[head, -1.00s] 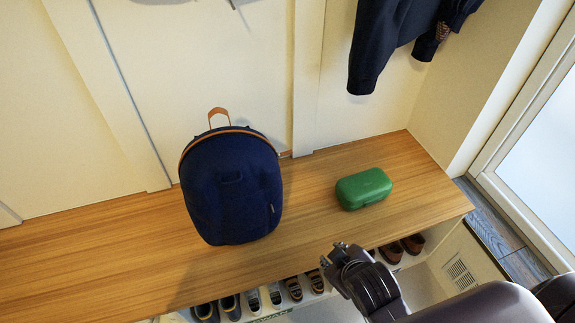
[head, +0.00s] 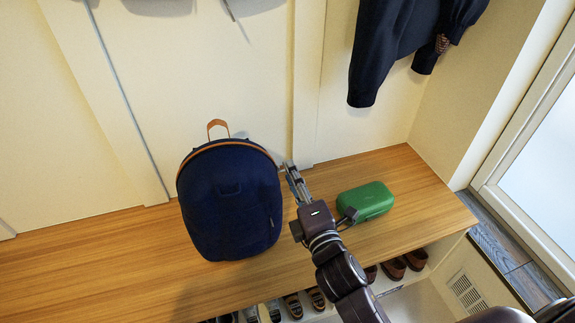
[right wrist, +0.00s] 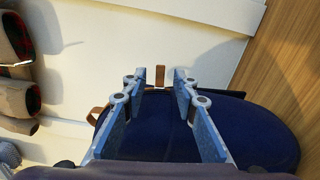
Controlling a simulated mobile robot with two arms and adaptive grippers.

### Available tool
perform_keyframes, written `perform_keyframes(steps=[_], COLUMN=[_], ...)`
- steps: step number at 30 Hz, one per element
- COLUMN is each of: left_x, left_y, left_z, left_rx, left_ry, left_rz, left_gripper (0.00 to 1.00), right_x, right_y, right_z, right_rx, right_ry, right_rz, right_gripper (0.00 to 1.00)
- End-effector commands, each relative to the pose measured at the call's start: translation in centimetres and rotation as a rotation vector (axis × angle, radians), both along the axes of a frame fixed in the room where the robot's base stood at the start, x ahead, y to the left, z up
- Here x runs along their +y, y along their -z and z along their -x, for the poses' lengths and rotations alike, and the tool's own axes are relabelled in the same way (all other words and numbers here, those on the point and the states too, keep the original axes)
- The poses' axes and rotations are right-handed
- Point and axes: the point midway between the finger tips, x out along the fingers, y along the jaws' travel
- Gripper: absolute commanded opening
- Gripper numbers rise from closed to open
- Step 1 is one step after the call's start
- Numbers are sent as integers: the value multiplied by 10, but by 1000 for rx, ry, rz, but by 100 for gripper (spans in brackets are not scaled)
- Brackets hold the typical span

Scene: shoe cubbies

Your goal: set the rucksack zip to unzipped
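The navy rucksack (head: 228,205) stands upright on the wooden bench, with an orange zip line along its top edge and an orange handle loop (head: 217,126). My right gripper (head: 289,168) is at the rucksack's upper right side, pointing toward the wall. In the right wrist view its two fingers (right wrist: 160,75) are apart, with the rucksack (right wrist: 255,130) below and behind them. A small brown tab (right wrist: 161,77), which looks like the zip pull, shows between the fingertips, not clasped. The zip's own state is not clear. My left gripper is not in view.
A green case (head: 366,201) lies on the bench (head: 90,255) just right of my right gripper. A dark coat (head: 395,50) hangs above. Shoes (head: 393,269) sit under the bench. The bench left of the rucksack is clear.

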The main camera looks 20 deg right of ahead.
Motion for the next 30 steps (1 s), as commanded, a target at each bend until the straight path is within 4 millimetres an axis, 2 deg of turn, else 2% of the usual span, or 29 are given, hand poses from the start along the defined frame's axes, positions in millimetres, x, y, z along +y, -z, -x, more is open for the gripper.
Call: perform_keyframes(steps=[3, 9, 19, 27, 30], left_x=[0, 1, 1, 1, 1], left_y=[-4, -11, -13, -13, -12], left_z=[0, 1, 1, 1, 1], left_rx=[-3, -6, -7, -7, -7], left_ry=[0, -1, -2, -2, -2], left_rz=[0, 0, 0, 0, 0], left_gripper=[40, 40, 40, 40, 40], right_x=[1, 1, 1, 1, 1], right_y=[0, 1, 1, 1, 1], right_z=[-18, -36, -40, -39, -39], right_rx=[-2, 1, 3, 3, 3], right_ry=[0, 0, 0, 0, 1], right_rz=[1, -1, -2, -2, -2], right_gripper=[27, 27, 27, 0, 0])
